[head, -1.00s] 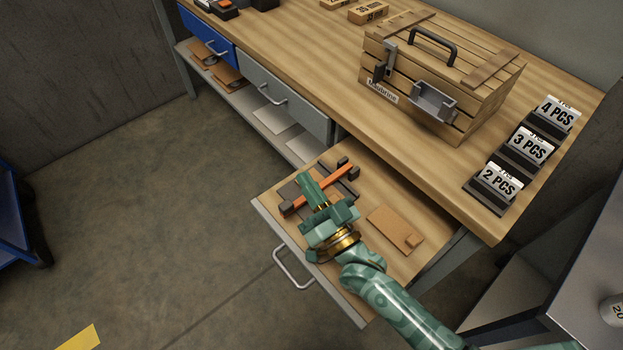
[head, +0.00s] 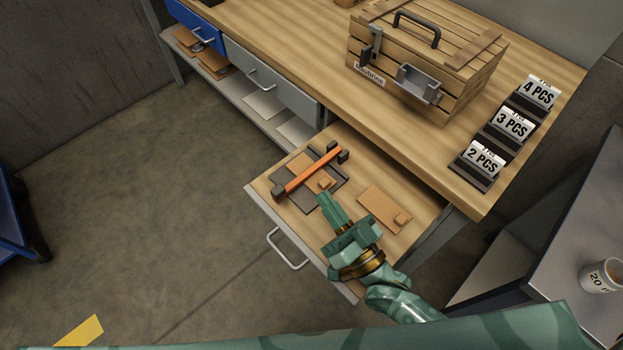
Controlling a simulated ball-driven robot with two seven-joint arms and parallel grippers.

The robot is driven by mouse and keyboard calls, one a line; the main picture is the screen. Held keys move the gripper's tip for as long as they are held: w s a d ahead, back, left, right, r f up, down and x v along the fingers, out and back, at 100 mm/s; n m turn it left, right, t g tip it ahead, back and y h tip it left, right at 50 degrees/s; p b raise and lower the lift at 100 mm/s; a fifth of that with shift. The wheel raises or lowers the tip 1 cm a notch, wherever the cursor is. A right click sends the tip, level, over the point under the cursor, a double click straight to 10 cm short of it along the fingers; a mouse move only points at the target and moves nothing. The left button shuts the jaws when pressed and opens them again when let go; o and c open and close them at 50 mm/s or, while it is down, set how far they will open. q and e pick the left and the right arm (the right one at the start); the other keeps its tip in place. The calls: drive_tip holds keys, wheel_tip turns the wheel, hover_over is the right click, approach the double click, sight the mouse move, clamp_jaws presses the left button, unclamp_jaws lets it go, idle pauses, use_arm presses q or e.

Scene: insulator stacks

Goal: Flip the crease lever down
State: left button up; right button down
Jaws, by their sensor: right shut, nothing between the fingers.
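The crease lever is an orange bar (head: 308,172) with dark end blocks, on a dark base plate (head: 290,200) in the open drawer (head: 262,193). The bar lies across the plate, over a tan card piece (head: 325,183). My right gripper (head: 328,200) is shut and empty, just in front of the plate's near right corner, with its fingers pointing toward the lever. It appears apart from the orange bar. My left gripper is not in view.
A second tan card piece (head: 384,208) lies in the drawer to the right. A wooden crate (head: 425,65) and several numbered holders, such as the 2 PCS one (head: 480,160), stand on the workbench (head: 300,45). A cup (head: 601,275) stands on a side surface.

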drive_tip(key=s+d, duration=0.2)
drive_tip(key=s, duration=0.1)
drive_tip(key=shift+s, duration=0.1)
idle(0.6)
